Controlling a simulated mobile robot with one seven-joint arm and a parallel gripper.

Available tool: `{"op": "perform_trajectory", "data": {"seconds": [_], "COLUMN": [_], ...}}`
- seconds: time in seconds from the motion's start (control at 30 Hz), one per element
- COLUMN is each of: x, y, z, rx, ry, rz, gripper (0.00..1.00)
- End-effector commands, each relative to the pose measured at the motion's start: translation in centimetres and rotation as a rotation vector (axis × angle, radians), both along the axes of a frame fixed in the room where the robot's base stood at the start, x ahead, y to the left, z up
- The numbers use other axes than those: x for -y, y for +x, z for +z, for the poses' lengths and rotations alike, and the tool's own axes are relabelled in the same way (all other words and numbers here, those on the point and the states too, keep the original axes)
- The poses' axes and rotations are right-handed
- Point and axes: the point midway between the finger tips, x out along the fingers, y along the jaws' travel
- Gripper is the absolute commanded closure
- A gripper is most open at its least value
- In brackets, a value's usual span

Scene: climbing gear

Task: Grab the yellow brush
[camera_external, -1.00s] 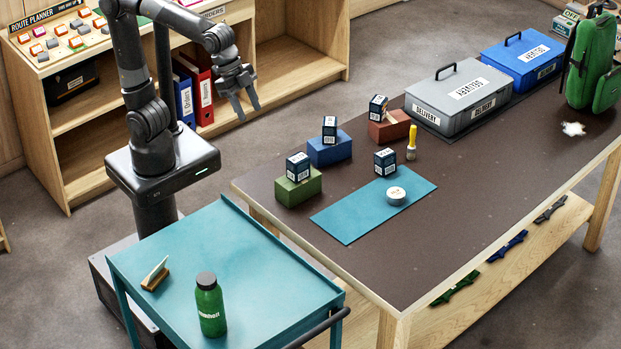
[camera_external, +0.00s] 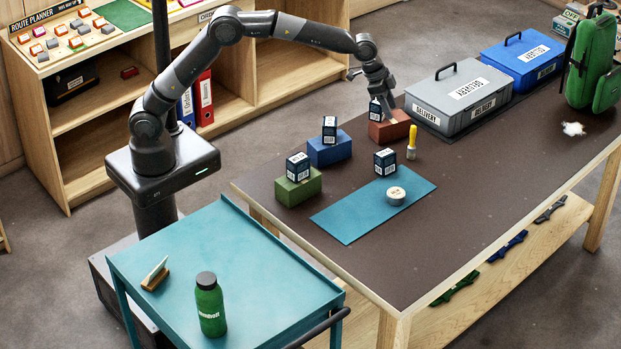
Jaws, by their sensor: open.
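The yellow brush (camera_external: 411,143) stands upright on the brown table, just in front of the red-brown block and beside the teal mat. Its handle is yellow, with a paler lower end. My gripper (camera_external: 384,108) is open, pointing down over the red-brown block (camera_external: 397,128), to the upper left of the brush and apart from it. A small dark box (camera_external: 375,113) on that block is partly hidden by my gripper. Whether my fingers touch the box cannot be told.
The brown table (camera_external: 480,200) also holds a blue block (camera_external: 330,150), a green block (camera_external: 298,190) with small dark boxes on them, a teal mat (camera_external: 350,226) with a box and white tin (camera_external: 396,196), and a grey case (camera_external: 460,105). Bare table lies right of the brush.

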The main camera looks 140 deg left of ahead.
Motion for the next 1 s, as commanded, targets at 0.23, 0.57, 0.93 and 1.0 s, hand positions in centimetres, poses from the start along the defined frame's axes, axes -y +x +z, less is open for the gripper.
{"op": "perform_trajectory", "data": {"seconds": [0.23, 0.57, 0.93, 1.0], "x": [-8.8, -11.4, -12.1, -12.2], "y": [-3.1, -3.3, -2.0, -1.6], "z": [-5.5, -9.3, -12.6, -13.6], "rx": [-0.002, -0.002, -0.001, -0.003], "ry": [-0.012, -0.016, -0.014, -0.016], "rz": [0.08, 0.098, 0.098, 0.096], "gripper": [0.54, 0.54, 0.54, 0.54]}}
